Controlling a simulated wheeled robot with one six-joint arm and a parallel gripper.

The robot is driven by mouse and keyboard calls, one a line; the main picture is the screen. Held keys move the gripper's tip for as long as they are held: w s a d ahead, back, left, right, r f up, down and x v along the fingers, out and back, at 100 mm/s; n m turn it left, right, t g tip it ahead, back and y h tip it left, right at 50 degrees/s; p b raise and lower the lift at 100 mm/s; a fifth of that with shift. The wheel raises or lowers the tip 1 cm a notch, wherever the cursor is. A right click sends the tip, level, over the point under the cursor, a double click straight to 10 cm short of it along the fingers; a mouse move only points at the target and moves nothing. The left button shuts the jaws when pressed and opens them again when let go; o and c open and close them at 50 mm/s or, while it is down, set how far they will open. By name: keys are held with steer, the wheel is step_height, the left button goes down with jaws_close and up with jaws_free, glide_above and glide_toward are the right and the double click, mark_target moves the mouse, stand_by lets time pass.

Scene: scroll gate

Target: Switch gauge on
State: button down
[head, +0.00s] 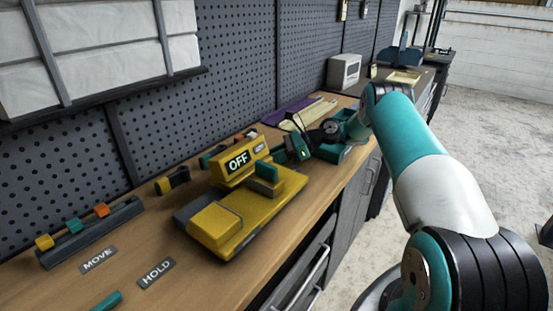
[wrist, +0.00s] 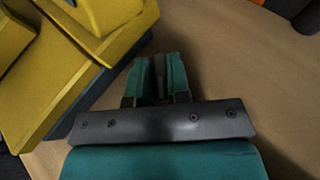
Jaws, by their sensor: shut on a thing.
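The yellow gauge (head: 250,205) lies on the wooden bench, with a raised display (head: 239,161) that reads OFF. My gripper (head: 298,148) is just beyond the gauge's far end, low over the bench. In the wrist view its teal fingers (wrist: 160,72) are shut on a slim dark grey piece (wrist: 159,70) that is mostly hidden. The yellow gauge (wrist: 75,60) is to the left of the fingers there, apart from them.
A dark rack (head: 92,232) with coloured blocks, MOVE (head: 98,260) and HOLD (head: 157,273) labels and a teal cylinder (head: 107,301) are at the near left. A yellow-and-black item (head: 173,181) lies behind the gauge. A pegboard wall (head: 240,60) bounds the bench.

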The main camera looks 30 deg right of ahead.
stand_by(0.3)
steer(key=c, duration=1.1)
jaws_free()
step_height(320, 180, up, 7)
steer(key=shift+f, duration=0.2)
step_height(320, 180, up, 13)
steer(key=p, duration=1.2)
steer(key=shift+r+p, duration=0.2)
steer(key=shift+p, duration=0.15)
